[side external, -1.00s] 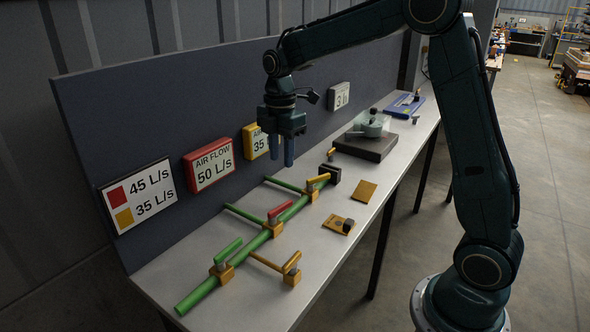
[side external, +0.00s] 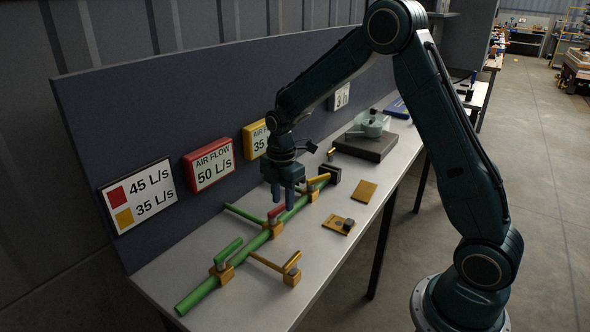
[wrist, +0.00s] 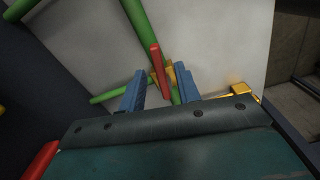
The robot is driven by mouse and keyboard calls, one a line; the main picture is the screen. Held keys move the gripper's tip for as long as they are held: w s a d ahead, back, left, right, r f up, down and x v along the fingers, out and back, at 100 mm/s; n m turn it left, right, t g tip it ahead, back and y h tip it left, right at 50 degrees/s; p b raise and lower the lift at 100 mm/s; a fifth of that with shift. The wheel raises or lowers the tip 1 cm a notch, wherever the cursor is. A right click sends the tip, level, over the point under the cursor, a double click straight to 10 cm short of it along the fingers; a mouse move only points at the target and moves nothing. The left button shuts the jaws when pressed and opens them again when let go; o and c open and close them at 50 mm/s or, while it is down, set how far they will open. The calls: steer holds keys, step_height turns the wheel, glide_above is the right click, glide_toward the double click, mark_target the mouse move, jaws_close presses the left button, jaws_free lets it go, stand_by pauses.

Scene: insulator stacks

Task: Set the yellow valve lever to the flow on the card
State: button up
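The card (side external: 139,196) on the back panel pairs a red square with 45 L/s and a yellow square with 35 L/s. The yellow valve lever (side external: 318,179) is at the far part of the green pipe (side external: 200,293), beyond my gripper. The red lever (side external: 275,211) sits on the middle valve. My gripper (side external: 283,199) points down over the pipe by the red lever. In the wrist view the blue fingers (wrist: 160,88) are spread, with the red lever (wrist: 157,66) showing between them. I cannot tell whether they touch it.
A red display (side external: 210,163) reads AIR FLOW 50 L/s. A yellow display (side external: 256,139) shows 35, partly hidden by my arm. A green lever (side external: 228,250) stands on the near valve. A dark block with a pot (side external: 369,126) is farther back.

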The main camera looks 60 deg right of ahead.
steer(key=shift+f, duration=0.5)
jaws_close()
steer(key=shift+s+m, duration=0.25)
steer(key=shift+m, duration=0.55)
jaws_free()
